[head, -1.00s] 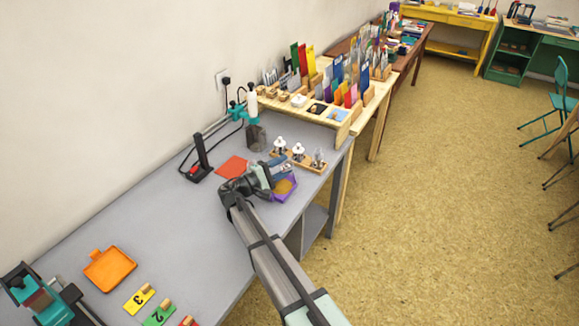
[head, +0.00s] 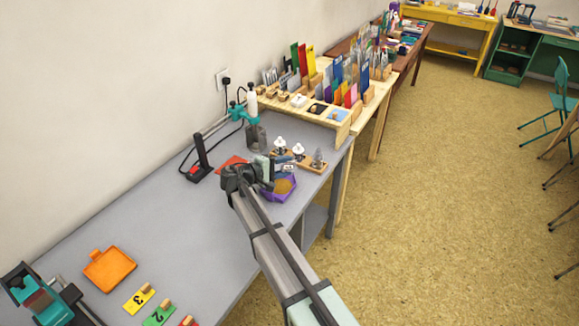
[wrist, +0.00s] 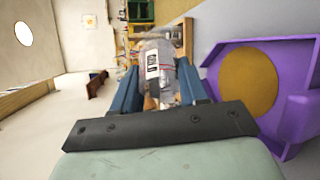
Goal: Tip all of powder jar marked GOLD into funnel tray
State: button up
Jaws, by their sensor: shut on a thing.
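My gripper (wrist: 158,88) is shut on a clear jar (wrist: 154,62) with a white label, held between its two blue-grey fingers. The label's writing is too small to read. No gold powder is clearly seen in the jar. In the head view my gripper (head: 272,172) is over the bench, just behind the purple funnel tray (head: 268,194). The purple tray also shows at the right of the wrist view (wrist: 217,95), with a broad patch of gold-brown powder (wrist: 248,82) inside. The jar is beside the tray there, not touching it visibly.
A wooden rack (head: 316,168) with several small knobbed pieces stands just behind the gripper. An orange tray (head: 110,270) lies nearer; the bench between is clear.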

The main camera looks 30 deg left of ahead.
jog(key=g, duration=0.1)
jog(key=r+g+y, duration=0.1)
jog(key=m+g+y, duration=0.1)
jog(key=shift+w+d+r, duration=0.15)
jog(key=shift+d, duration=0.1)
jog(key=shift+w+d+r+m+g+y, duration=0.1)
jog(key=shift+r+m+g+y, duration=0.15)
jog(key=shift+g+y, duration=0.65)
jog(key=shift+w+d+r+m+g+y, duration=0.15)
jog(key=shift+m+g+y, duration=0.2)
jog(key=shift+g+y, duration=0.5)
jog(key=g+y, duration=0.1)
jog(key=g, duration=0.1)
jog(key=g+y, duration=0.1)
jog(key=shift+a+r+m+g+y, duration=0.15)
jog(key=shift+r+m+g+y, duration=0.05)
jog(key=shift+m+g+y, duration=0.2)
jog(key=shift+s+r+m+g+y, duration=0.1)
jog(key=shift+m+g+y, duration=0.2)
jog(key=shift+g+y, duration=0.6)
jog(key=shift+m, duration=0.3)
